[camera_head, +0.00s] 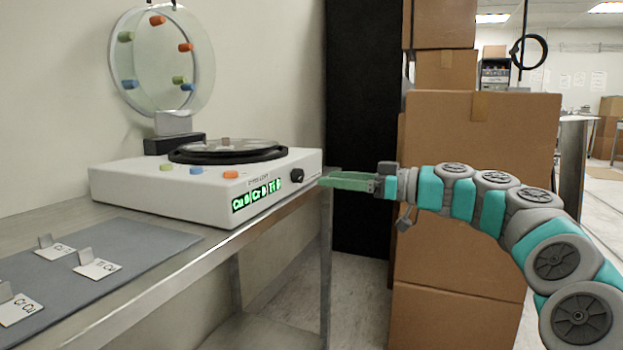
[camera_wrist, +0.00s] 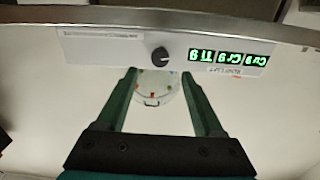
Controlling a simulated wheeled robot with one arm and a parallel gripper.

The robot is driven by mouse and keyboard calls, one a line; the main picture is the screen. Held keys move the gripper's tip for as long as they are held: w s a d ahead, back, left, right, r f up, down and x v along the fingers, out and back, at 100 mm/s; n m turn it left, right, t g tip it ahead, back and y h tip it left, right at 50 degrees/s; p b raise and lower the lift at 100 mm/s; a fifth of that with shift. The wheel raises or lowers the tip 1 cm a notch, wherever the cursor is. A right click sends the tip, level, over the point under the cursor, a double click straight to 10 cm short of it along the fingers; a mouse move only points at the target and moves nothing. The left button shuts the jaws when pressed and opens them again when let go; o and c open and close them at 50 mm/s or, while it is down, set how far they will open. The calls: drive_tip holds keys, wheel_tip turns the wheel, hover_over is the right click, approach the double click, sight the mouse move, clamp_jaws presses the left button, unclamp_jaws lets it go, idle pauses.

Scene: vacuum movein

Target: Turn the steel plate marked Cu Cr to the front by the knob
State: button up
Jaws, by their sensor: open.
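The black knob (camera_head: 297,175) is on the front face of a white machine (camera_head: 130,190), right of a green lit display (camera_head: 256,196) reading Cu, Cr and Ti with small digits. My gripper (camera_head: 325,180) is open and empty, just right of the knob in the head view. In the wrist view the knob (camera_wrist: 160,53) lies between and beyond the fingertips (camera_wrist: 159,73), apart from them. A round dark turntable (camera_head: 228,152) with a greyish top sits on the machine. I see no Cu Cr marking on it; its markings cannot be read.
A grey mat (camera_head: 130,250) on the steel bench holds several small labelled cards with metal tabs, one reading Cr Cu (camera_head: 20,310). A clear disc (camera_head: 160,60) with coloured pegs stands behind. Cardboard boxes (camera_head: 470,200) are stacked behind my arm.

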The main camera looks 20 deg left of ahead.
sight(302, 176)
drive_tip(key=a, duration=0.6)
drive_tip(key=shift+w, duration=0.25)
drive_tip(key=shift+d, duration=0.1)
clamp_jaws()
